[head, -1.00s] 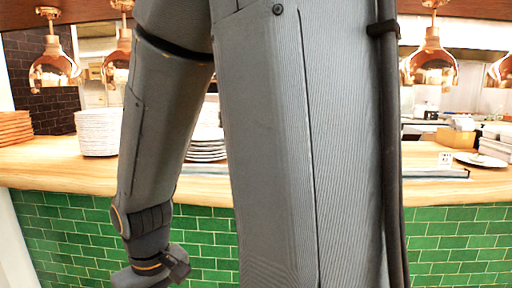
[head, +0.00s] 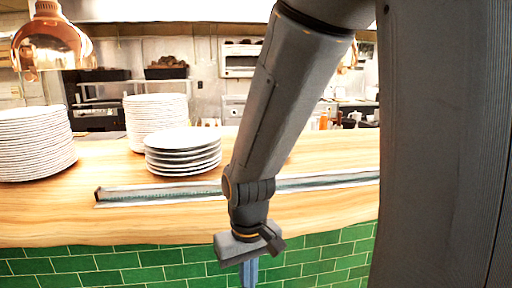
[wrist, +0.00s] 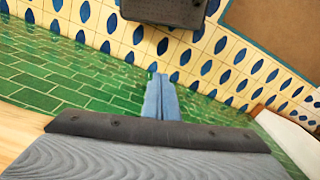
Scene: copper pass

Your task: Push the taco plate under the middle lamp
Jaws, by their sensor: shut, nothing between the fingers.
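I do not make out a taco plate in either view. A copper lamp (head: 50,45) hangs at the upper left in the head view. Part of another copper fitting (head: 348,55) shows behind my arm, and I cannot tell which lamp is the middle one. My gripper (head: 248,274) hangs down in front of the green tiled counter front (head: 130,265), below the wooden top (head: 60,222). In the wrist view its two blue-grey fingers (wrist: 162,100) are together with nothing between them.
Plate stacks stand at the left (head: 30,145), behind (head: 158,122) and in the middle (head: 183,152) of the counter. A long ruler-like strip (head: 150,193) lies near the front edge. My arm column hides the right side. Patterned floor tiles (wrist: 190,60) show below.

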